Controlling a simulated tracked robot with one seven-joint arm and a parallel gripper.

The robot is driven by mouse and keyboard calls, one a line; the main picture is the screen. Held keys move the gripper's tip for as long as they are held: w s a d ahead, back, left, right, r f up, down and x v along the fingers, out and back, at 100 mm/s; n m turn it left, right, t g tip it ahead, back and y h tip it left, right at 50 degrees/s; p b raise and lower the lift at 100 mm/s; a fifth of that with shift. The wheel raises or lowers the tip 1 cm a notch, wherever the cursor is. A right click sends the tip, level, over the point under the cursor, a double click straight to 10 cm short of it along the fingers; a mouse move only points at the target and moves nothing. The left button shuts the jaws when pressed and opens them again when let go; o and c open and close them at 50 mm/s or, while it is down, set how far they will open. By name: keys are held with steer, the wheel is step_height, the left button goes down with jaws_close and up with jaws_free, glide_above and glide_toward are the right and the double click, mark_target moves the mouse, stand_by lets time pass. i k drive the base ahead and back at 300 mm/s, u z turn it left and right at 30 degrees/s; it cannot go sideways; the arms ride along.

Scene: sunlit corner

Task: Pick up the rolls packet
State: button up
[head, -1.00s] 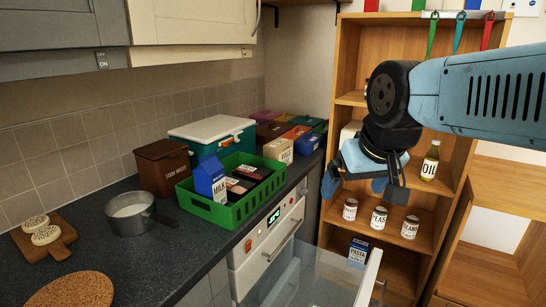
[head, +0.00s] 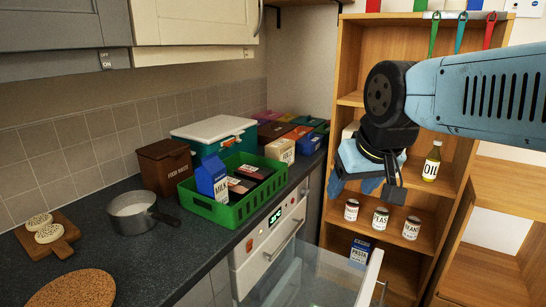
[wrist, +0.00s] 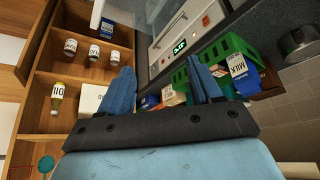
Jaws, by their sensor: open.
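I cannot read a rolls label on any packet. A cream packet (head: 281,151) with a dark label stands on the counter behind the green crate (head: 222,212). Two dark packets with pale labels, one at the front (head: 240,186) and one behind (head: 256,172), lie in the crate beside a blue milk carton (head: 212,178). A pale box (wrist: 92,98) is on the shelf, mostly hidden by my arm in the head view. My gripper (head: 383,190) is open and empty, in the air in front of the shelves, right of the crate. Its spread fingers show in the wrist view (wrist: 161,66).
The wooden shelf unit (head: 345,65) holds an oil bottle (head: 431,162), several cans and a pasta box (head: 360,251). A saucepan (head: 134,212) and a board (head: 60,243) with two round breads occupy the left counter.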

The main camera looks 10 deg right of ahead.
mark_target(282, 149)
steer(key=z, duration=0.55)
steer(key=i, duration=0.15)
steer(key=u, duration=2.95)
steer(key=k, duration=1.35)
steer(key=z, duration=1)
steer(key=i, duration=0.95)
steer(key=z, duration=0.05)
